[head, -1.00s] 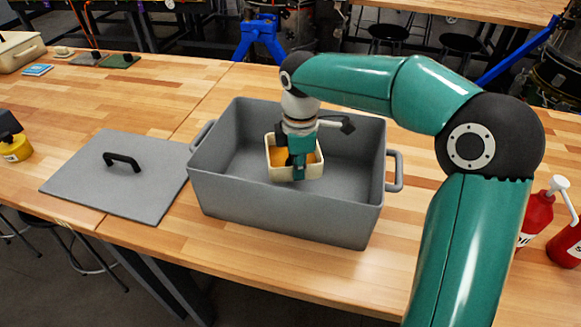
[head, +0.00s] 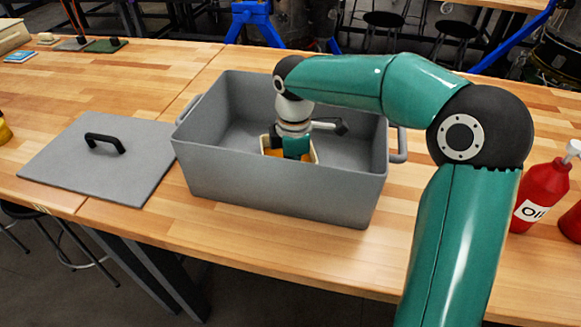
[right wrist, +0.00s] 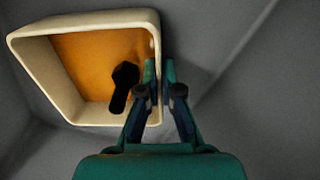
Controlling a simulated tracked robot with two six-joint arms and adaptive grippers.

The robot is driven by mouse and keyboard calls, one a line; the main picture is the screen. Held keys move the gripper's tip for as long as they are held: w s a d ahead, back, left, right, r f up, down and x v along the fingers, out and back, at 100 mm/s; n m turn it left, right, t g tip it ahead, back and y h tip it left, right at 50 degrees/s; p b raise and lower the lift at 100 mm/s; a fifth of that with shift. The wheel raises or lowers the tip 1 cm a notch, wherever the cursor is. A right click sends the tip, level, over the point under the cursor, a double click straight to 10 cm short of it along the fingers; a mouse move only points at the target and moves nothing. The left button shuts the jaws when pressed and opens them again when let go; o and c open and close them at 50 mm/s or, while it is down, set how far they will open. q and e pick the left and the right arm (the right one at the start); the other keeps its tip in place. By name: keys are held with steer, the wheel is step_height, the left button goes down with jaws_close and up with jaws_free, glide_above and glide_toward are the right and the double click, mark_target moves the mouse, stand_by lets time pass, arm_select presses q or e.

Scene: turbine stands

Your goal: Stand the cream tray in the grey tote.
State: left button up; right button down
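The grey tote (head: 270,190) stands open on the bench. The cream tray (head: 316,153) is down inside it, its lower part hidden by the tote's front wall. In the right wrist view the tray (right wrist: 85,118) has a cream rim and an orange inside, with a dark piece (right wrist: 123,85) in it. My right gripper (head: 296,150) is inside the tote at the tray. In the right wrist view its fingers (right wrist: 160,80) are closed on the tray's right wall, one on each side. I cannot tell whether the tray touches the floor. My left gripper is out of view.
The grey lid (head: 105,165) with a black handle lies on the bench left of the tote. A red oil bottle (head: 541,195) stands at the right, with another red one at the edge. Bench in front of the tote is clear.

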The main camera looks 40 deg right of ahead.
steer(key=shift+f, duration=0.25)
stand_by(0.4)
steer(key=c, duration=1.2)
jaws_free()
steer(key=shift+c, duration=0.2)
steer(key=shift+o, duration=0.8)
step_height(320, 180, up, 7)
steer(key=p, duration=0.6)
